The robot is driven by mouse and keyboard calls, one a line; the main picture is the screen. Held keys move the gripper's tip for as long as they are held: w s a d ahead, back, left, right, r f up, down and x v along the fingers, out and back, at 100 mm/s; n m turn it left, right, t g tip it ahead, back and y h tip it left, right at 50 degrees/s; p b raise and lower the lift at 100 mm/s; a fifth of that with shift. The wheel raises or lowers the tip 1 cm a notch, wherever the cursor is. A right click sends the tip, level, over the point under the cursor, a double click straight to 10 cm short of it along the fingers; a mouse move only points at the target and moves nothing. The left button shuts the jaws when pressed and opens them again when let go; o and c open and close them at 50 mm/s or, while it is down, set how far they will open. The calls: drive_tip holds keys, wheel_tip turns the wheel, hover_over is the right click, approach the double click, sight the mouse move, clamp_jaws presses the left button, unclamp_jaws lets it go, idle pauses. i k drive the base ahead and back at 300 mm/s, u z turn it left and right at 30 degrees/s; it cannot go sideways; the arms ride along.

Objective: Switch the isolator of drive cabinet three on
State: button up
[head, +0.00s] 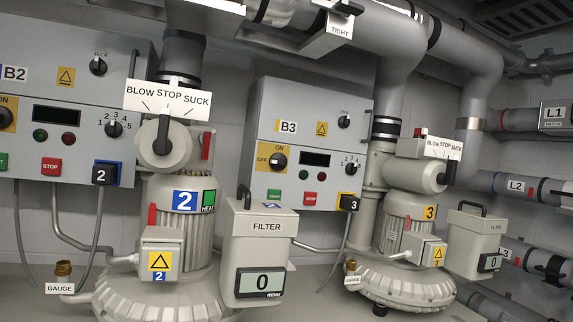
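Drive cabinet three is the grey box marked B3 (310,112) on the back wall, right of the middle. Its isolator (278,160) is a black rotary knob on a yellow plate at the cabinet's lower left. ON is printed above the knob and OFF to its left. The knob is too small to tell for sure which way it points. Beside it are a dark display (315,159), a green START button (274,196) and a red STOP button (310,198). My gripper is not in view.
Cabinet B2 (60,90) with its own isolator (6,117) is at the left. Blower 2 (168,215) and its filter box (262,250) stand in front, below and left of B3. Blower 3 (408,215) stands at the right. Pipes (390,40) run overhead.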

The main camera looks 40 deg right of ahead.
sight(278, 162)
drive_tip(key=z, duration=0.3)
drive_tip(key=i, duration=1.05)
drive_tip(key=z, duration=0.3)
